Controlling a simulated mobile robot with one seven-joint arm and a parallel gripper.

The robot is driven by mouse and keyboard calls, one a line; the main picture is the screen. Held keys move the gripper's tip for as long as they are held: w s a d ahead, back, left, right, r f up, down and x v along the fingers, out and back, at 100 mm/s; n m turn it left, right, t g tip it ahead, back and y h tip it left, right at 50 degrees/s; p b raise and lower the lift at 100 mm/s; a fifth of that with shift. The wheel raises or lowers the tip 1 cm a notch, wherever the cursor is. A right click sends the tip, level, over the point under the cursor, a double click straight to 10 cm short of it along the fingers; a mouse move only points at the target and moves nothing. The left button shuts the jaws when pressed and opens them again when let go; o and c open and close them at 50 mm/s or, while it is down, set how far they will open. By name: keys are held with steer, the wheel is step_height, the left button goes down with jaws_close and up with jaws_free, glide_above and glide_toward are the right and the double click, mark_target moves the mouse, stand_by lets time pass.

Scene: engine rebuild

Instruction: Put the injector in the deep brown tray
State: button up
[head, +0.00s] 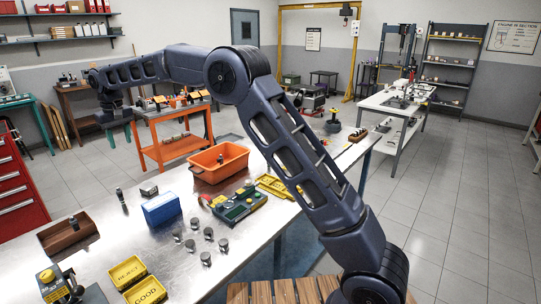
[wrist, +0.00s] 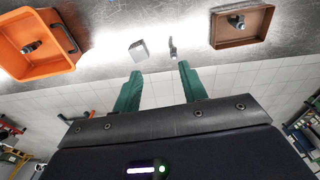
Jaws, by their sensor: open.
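A slim, dark upright part (head: 121,197), which looks like the injector, stands on the metal table. It also shows in the wrist view (wrist: 172,48), beyond my fingertips. The deep brown tray (head: 86,243) is at the table's left, with a dark part (head: 73,223) inside. In the wrist view the tray (wrist: 240,43) is at the upper right, with the part in it (wrist: 237,21). My gripper (wrist: 160,71) has two green fingers, spread wide with nothing between them. In the head view my gripper (head: 118,133) hangs beyond the table's far edge, apart from the injector.
A small grey block (head: 149,189) stands beside the injector, and a blue box (head: 161,208) is nearer. An orange bin (head: 205,172) holds another dark part (head: 220,158). Several metal parts (head: 190,245) and yellow REJECT (head: 127,272) and GOOD (head: 147,291) bins are nearer the front.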

steer(key=w+d+r+m, duration=0.15)
steer(key=d+r, duration=0.25)
steer(key=d, duration=0.7)
steer(key=w+d+r+m+t, duration=0.15)
steer(key=d+r, duration=0.25)
steer(key=d, duration=0.7)
steer(key=w+d+r, duration=0.2)
steer(key=d+r, duration=0.1)
steer(key=d, duration=0.8)
steer(key=s+d+m, duration=0.1)
steer(key=s+d, duration=0.2)
steer(key=d, duration=0.4)
steer(key=s+d+r+m, duration=0.1)
steer(key=s+d, duration=0.2)
steer(key=d, duration=0.4)
steer(key=s+d+m, duration=0.1)
steer(key=s+d, duration=0.2)
steer(key=d, duration=0.4)
steer(key=s+d+f+m+t, duration=0.1)
steer(key=s+d+f+m, duration=0.1)
steer(key=s+d+f, duration=0.3)
steer(key=s+d+f+m+t, duration=0.1)
steer(key=s+d+f, duration=0.5)
steer(key=s+d, duration=0.7)
steer(key=shift+s+d+f+m+h, duration=0.25)
steer(key=shift+s+m, duration=0.25)
steer(key=shift+s, duration=0.6)
